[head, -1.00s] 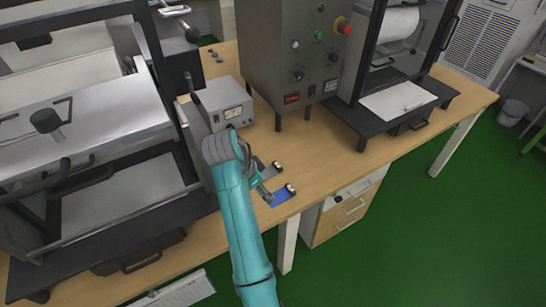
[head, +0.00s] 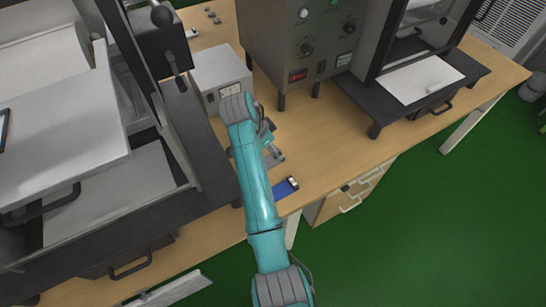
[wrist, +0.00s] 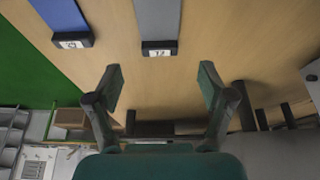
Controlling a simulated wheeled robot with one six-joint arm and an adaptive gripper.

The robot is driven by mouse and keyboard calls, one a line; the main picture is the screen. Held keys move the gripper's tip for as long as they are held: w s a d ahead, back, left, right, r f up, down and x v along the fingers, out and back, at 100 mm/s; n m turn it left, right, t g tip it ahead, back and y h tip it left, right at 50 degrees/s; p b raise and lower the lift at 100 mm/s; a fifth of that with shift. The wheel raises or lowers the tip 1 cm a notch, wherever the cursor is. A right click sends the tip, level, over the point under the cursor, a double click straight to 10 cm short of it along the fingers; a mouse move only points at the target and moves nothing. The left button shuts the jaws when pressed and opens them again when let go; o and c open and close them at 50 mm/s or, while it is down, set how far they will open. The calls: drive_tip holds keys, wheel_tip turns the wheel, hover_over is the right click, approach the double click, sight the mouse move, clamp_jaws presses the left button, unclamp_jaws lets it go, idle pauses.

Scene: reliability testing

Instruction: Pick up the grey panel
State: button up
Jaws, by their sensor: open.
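The grey panel (wrist: 158,18) lies flat on the wooden table, with a dark end block bearing a white label. Its near end shows just beyond and between my open fingers in the wrist view; its far end is cut off by the frame. In the head view the grey panel (head: 277,158) is partly hidden by my arm. My gripper (wrist: 160,82) is open and empty, and it also shows in the head view (head: 270,143), close to the panel. A blue panel (wrist: 62,14) with a similar block lies beside it; the head view shows it too (head: 285,188).
A grey control box on legs (head: 305,45) stands behind the panels. A small light-grey meter box (head: 221,75) is behind my gripper. A large dark-framed machine (head: 180,130) stands close on the left. Bare table (head: 335,150) is free to the right.

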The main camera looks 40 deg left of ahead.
drive_tip(key=shift+x, duration=2.75)
drive_tip(key=c, duration=1.1)
